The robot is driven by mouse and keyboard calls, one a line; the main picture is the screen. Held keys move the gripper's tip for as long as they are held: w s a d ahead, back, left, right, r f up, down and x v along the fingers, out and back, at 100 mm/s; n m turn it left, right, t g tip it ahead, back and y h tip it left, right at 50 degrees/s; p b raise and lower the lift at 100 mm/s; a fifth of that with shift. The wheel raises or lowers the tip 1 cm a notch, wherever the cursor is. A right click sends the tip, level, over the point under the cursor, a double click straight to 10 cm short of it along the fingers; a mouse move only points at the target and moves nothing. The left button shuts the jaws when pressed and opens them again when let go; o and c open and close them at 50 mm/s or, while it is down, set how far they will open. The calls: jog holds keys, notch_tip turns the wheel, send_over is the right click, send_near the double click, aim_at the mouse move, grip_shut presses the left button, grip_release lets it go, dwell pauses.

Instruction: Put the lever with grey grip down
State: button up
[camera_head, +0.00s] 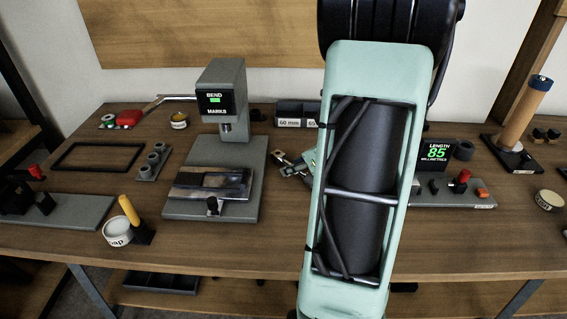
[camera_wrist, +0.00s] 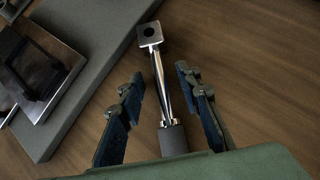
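The lever with the grey grip shows in the wrist view as a shiny metal shaft (camera_wrist: 158,80) with a square, holed head at its far end and a dark grey grip (camera_wrist: 174,141) at its near end. My gripper (camera_wrist: 159,75) is open, with one finger on each side of the lever and visible gaps beside the grip. Whether the lever rests on the wooden table is hard to tell. In the head view, my gripper is mostly hidden behind my arm, with small metal parts showing to its left.
The grey bending press (camera_head: 222,100) stands left of my arm, and its base edge also shows beside the lever in the wrist view (camera_wrist: 75,100). A length gauge (camera_head: 436,158) stands right of my arm.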

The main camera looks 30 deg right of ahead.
grip_shut()
jog(key=shift+r, duration=0.1)
dwell(0.4)
